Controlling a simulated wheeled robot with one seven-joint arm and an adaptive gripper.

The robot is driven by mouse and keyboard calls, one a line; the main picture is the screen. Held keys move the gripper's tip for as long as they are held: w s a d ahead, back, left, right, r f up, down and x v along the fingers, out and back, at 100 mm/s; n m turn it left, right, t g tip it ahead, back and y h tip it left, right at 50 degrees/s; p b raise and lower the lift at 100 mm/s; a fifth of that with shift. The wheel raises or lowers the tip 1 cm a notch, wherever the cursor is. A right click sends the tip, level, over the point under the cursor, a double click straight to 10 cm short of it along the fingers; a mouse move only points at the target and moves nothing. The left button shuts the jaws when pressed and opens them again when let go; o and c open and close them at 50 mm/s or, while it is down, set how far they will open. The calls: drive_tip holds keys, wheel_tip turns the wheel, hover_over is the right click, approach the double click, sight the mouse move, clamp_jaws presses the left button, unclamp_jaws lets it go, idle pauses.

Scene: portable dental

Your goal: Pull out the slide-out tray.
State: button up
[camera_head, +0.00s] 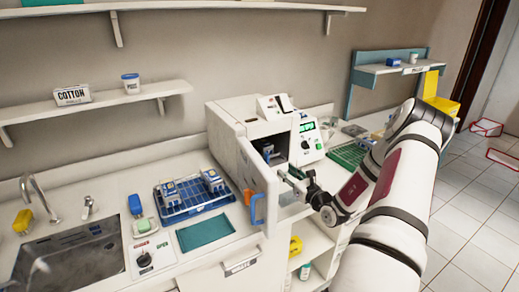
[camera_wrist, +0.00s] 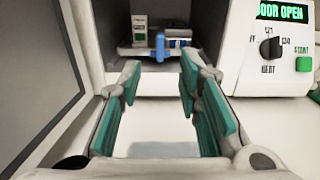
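The slide-out tray (camera_wrist: 136,52) sits inside the open chamber of a white countertop machine (camera_head: 250,125). In the wrist view it carries a small white-and-green box and other packets, and a blue handle (camera_wrist: 160,46) stands at its front edge. In the head view the tray is mostly hidden in the dark chamber. My gripper (camera_head: 288,180) is in front of the chamber opening. In the wrist view its two green-padded fingers (camera_wrist: 158,82) are spread apart with nothing between them, and the blue handle lies beyond them, apart from the tips.
The machine's door (camera_head: 258,180), with a blue handle, stands open left of my gripper. A control panel (camera_wrist: 272,45) reading "DOOR OPEN" is right of the chamber. A blue rack (camera_head: 192,207), teal mat (camera_head: 206,232) and sink (camera_head: 80,262) are further left. A shelved cabinet lies below.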

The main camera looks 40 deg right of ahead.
sight(269, 156)
drive_tip(key=x, duration=1.4)
drive_tip(key=shift+w+d+p, duration=0.15)
drive_tip(key=shift+w+p, duration=0.1)
drive_tip(key=shift+p, duration=0.05)
clamp_jaws()
